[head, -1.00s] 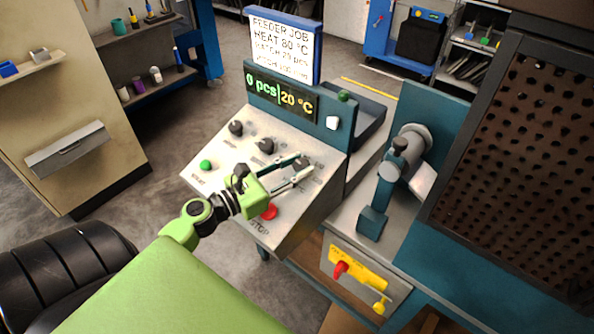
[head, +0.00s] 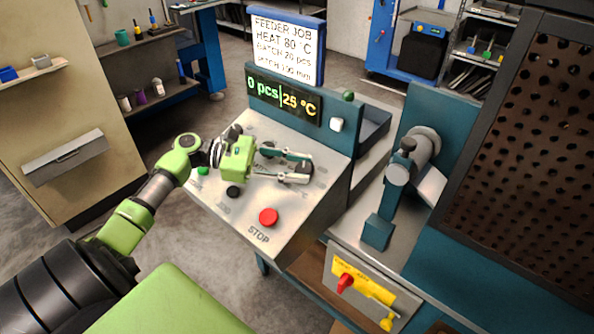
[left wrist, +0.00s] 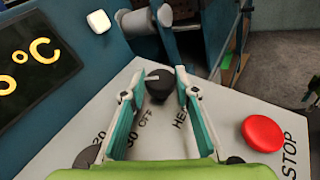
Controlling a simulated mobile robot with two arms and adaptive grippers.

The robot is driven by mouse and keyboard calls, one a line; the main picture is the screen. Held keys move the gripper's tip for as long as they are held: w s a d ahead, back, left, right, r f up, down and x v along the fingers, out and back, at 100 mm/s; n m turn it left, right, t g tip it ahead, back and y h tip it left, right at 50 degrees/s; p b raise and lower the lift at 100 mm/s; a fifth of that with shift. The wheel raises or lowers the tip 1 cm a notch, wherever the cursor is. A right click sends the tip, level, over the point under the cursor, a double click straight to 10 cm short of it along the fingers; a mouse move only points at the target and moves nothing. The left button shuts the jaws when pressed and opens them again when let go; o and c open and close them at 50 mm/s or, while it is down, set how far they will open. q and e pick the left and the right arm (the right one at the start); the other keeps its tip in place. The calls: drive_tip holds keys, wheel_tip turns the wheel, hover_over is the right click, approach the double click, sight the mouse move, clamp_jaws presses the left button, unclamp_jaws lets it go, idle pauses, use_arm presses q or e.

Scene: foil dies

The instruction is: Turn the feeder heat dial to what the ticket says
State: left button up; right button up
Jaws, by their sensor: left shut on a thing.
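The ticket (head: 284,45) stands upright on top of the feeder panel and reads "FEEDER JOB, HEAT 80 °C", with smaller batch and pitch lines below. The display (head: 282,95) under it reads "0 pcs" and "25 °C". The heat dial (left wrist: 158,86) is a black knob with a pale pointer line, beside partly hidden "HE..." lettering. My left gripper (head: 304,168) comes in from the left over the sloping panel. In the left wrist view its two fingers (left wrist: 158,82) are shut on the dial, one on each side. My right gripper is not in view.
A red STOP button (head: 268,217) sits at the panel's front, with a green button (head: 203,171) and a black knob (head: 233,192) to its left. A white button (head: 337,124) is by the display. A lever-like mechanism (head: 400,170) and perforated guard (head: 530,170) stand right.

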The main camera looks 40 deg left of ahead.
use_arm(q)
drive_tip(key=shift+m, duration=0.3)
drive_tip(key=o, duration=1.1)
drive_tip(key=v, duration=1.2)
drive_tip(key=shift+w+a, duration=0.1)
drive_tip(key=shift+w, duration=0.1)
